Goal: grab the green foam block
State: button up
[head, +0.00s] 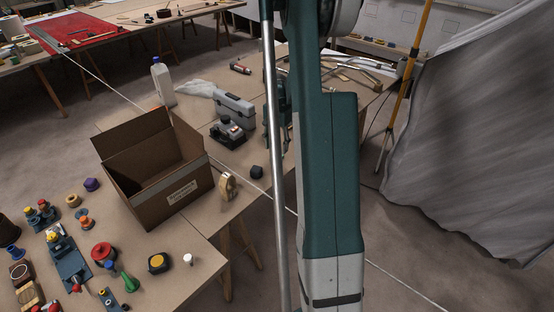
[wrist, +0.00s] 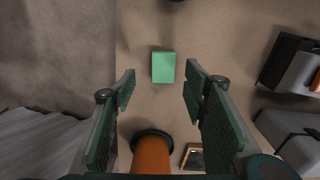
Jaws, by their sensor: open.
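The green foam block (wrist: 163,66) lies on the brown tabletop in the wrist view, near the top centre. My gripper (wrist: 160,90) is open and empty, with one green-padded finger on each side of the picture's middle. The block shows beyond the fingertips, between their lines, and neither finger touches it. In the head view, my arm covers most of the gripper, and I cannot make out the block there.
An orange cylinder with a black ring (wrist: 152,152) shows low between the fingers. A grey case (head: 235,110) and a black-grey device (head: 228,134) stand left of my arm. An open cardboard box (head: 180,185) stands farther left. A dark small block (head: 257,172) is near the edge.

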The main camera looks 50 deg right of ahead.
aim_at(277, 156)
jog(key=shift+f, duration=0.85)
jog(key=shift+w+d+f+b, duration=0.15)
jog(key=shift+w+f+b, duration=0.1)
jog(key=shift+f, duration=0.7)
jog(key=shift+w+d+f+b, duration=0.1)
jog(key=shift+f+b, duration=0.15)
jog(key=shift+f, duration=1.4)
jog(key=c, duration=0.8)
